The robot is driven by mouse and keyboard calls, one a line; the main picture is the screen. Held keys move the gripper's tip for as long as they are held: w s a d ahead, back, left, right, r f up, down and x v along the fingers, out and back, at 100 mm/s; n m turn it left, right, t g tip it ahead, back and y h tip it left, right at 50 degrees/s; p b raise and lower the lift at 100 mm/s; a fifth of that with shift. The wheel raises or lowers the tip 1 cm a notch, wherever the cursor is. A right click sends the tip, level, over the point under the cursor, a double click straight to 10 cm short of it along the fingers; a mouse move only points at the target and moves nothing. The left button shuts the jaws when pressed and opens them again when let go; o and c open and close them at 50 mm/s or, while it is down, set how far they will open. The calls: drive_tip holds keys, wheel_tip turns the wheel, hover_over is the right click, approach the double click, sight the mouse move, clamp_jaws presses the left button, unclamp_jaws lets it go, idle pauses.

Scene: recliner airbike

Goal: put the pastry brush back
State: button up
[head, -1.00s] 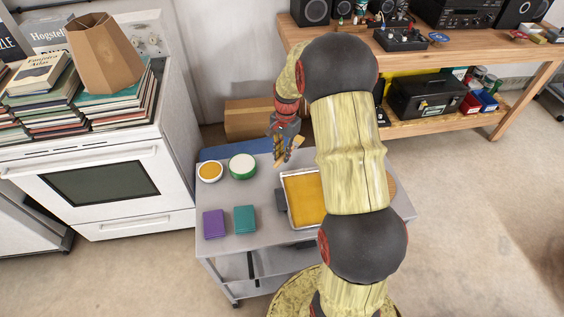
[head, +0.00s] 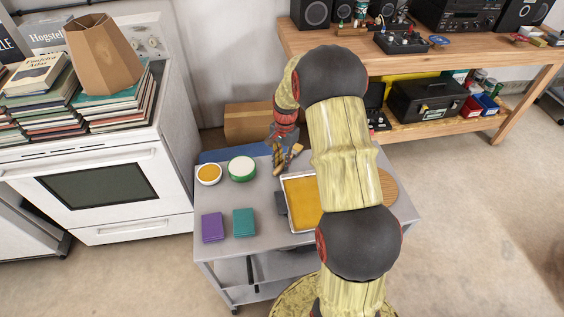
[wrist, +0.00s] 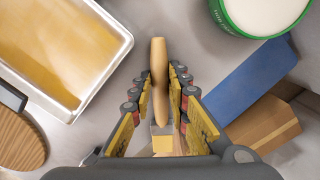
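The pastry brush (wrist: 158,70) has a pale wooden handle and light bristles. In the wrist view it lies between the two fingers of my gripper (wrist: 160,76), which close in on both sides of its handle. The handle end sticks out past the fingertips and the bristle end is near the palm. In the head view my gripper (head: 279,158) points down over the back of the grey cart (head: 262,228), with the brush (head: 294,154) at its fingers. Whether the brush touches the cart top is not clear.
On the cart are a yellow-filled tray (head: 304,203), a round wooden board (head: 388,187), a green-rimmed tub (head: 242,168), an orange-filled bowl (head: 208,174), and purple (head: 212,227) and teal (head: 244,222) boxes. Behind are a blue item (wrist: 250,80) and a cardboard box (head: 247,124).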

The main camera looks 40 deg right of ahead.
drive_tip(key=o, duration=0.3)
wheel_tip(320, 180, up, 11)
drive_tip(key=p, duration=0.4)
drive_tip(key=s+a+r+n+t, duration=0.1)
drive_tip(key=s+a+r+n, duration=0.1)
drive_tip(key=a+r, duration=0.3)
drive_tip(key=s+a+r+n, duration=0.1)
drive_tip(key=a+r+n, duration=0.1)
drive_tip(key=r, duration=0.5)
drive_tip(key=shift+s+a+r+n+t+h, duration=0.15)
drive_tip(key=shift+s+a+r+n+t, duration=0.65)
drive_tip(key=shift+s+a+r+n, duration=1.7)
drive_tip(key=shift+s+a+r+n+t+h, duration=0.2)
drive_tip(key=shift+s+a+r+n+t, duration=0.65)
drive_tip(key=shift+s+a, duration=3.1)
drive_tip(key=shift+s+a+r+n+t+h, duration=0.15)
drive_tip(key=shift+s+a+r+n+t, duration=1.1)
drive_tip(key=shift+s, duration=3.4)
drive_tip(key=shift+a+r+n+g, duration=0.3)
drive_tip(key=shift+a+n+g, duration=0.2)
drive_tip(key=shift+a, duration=0.05)
